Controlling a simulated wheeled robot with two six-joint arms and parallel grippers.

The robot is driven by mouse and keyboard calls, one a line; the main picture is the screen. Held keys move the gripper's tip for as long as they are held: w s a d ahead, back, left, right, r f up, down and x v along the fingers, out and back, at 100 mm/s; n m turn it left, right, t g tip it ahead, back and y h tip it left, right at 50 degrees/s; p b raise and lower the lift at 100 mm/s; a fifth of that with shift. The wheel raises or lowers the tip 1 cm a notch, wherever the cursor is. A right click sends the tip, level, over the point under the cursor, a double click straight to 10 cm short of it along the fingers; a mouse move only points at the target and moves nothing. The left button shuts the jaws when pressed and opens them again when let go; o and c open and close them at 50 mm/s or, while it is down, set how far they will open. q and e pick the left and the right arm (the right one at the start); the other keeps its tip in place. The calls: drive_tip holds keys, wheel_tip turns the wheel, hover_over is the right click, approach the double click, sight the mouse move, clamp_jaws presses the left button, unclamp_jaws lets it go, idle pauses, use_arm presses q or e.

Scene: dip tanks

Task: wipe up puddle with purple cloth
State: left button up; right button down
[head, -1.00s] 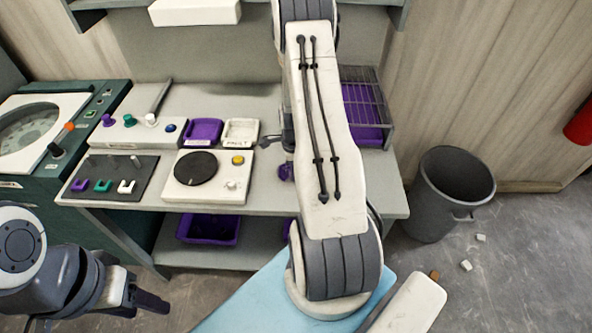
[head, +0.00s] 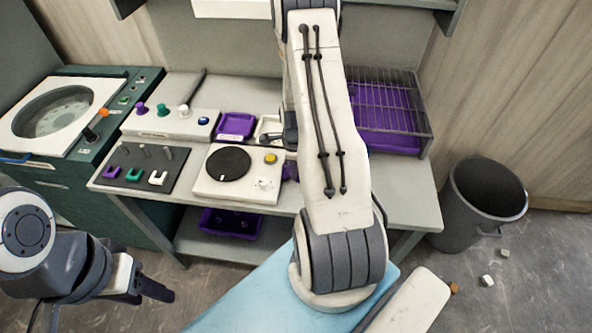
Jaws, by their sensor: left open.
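A small purple piece (head: 290,172), possibly the cloth, shows on the bench just left of my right arm, which hides most of it. My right gripper (head: 277,138) is mostly hidden behind its own arm. Only a dark part shows over the white tray, just above the purple piece. I cannot tell whether its jaws hold the purple piece. My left gripper (head: 152,290) is open and empty, low at the left in front of the bench. I see no puddle; my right arm covers part of the bench top.
The bench (head: 408,200) carries a dial box (head: 215,190), a knob panel (head: 170,124), a dark peg board (head: 135,178), a purple tray (head: 236,126), a white tray (head: 268,124) and a wire rack (head: 405,115). A grey bin (head: 470,215) stands right. Small blocks lie on the floor.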

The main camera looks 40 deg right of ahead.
wheel_tip(320, 180, up, 11)
drive_tip(key=p, duration=0.4)
drive_tip(key=shift+s+d+f+p, duration=0.15)
drive_tip(key=shift+s+p, duration=0.1)
drive_tip(key=shift+p, duration=0.15)
